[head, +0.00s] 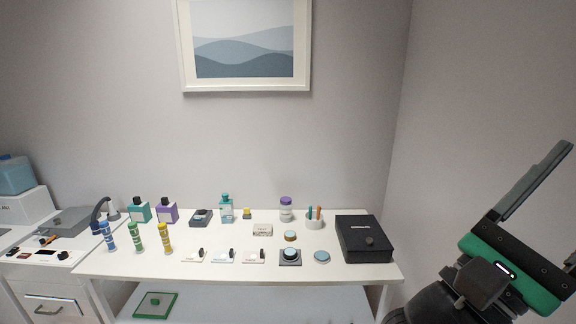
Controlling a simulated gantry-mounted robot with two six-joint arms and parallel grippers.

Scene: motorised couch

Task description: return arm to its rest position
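My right gripper (535,182) is at the right edge, with a green body and a long grey finger pointing up and to the right. It is raised in front of the bare right wall, to the right of the white table (240,270) and clear of it. Only one finger shows clearly, so I cannot tell whether it is open or shut. I see nothing held in it. My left gripper and arm are not in view.
The table holds several bottles, tubes and jars, and a black box (364,240) at its right end, nearest my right arm. A green-framed tray (155,305) lies on the lower shelf. A white drawer cabinet (55,305) stands at left. Space right of the table looks free.

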